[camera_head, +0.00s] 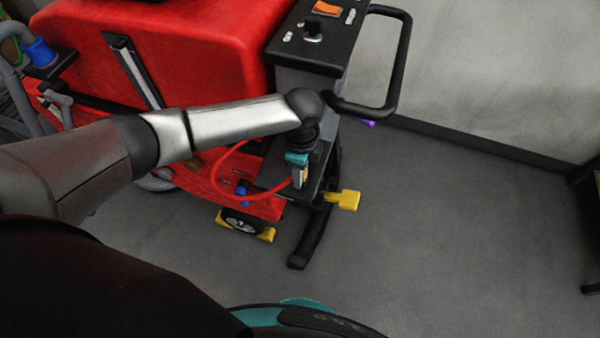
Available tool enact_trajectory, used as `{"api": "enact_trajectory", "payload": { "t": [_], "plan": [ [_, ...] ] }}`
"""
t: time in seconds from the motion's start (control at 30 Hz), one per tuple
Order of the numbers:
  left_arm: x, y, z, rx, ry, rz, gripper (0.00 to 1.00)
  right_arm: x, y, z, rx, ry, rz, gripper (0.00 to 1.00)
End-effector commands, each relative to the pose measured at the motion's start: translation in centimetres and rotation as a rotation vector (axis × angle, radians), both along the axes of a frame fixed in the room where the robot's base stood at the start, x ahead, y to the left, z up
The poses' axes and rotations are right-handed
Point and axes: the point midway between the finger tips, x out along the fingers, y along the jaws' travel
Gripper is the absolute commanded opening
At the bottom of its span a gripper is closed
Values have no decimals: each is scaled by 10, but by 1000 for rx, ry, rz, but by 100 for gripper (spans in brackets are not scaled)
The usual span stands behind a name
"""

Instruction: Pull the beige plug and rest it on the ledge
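My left gripper (299,176) points down over the small dark ledge (270,183) on the side of the red scrubber (190,50). A red cable (226,157) loops out from the machine's side and runs along the ledge to just below the gripper. A small pale beige bit shows at the fingertips and may be the plug, but it is too small and too covered to tell. I cannot tell whether the fingers are open or closed on it. My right gripper is not in view.
A black handle loop (399,62) sticks out beside the control panel (318,32). A yellow pedal (346,200) and a black curved foot (304,250) stand near the floor. Open grey floor (450,240) lies to the right. A dark piece of furniture (588,185) is at the right edge.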

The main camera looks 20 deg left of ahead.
Motion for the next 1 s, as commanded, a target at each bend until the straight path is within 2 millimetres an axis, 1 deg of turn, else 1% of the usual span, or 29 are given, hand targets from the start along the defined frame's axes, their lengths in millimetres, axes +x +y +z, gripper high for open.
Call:
{"api": "enact_trajectory", "payload": {
  "t": [0.03, 0.3, 0.37, 1.0],
  "plan": [
    [0, 0, 0, 0, 0, 0, 36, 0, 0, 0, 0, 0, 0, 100],
    [0, 0, 0, 0, 0, 0, 6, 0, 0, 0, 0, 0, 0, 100],
    [0, 0, 0, 0, 0, 0, 0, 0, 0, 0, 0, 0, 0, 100],
    [0, 0, 0, -1, 0, 0, 0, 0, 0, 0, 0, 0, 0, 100]
  ]
}}
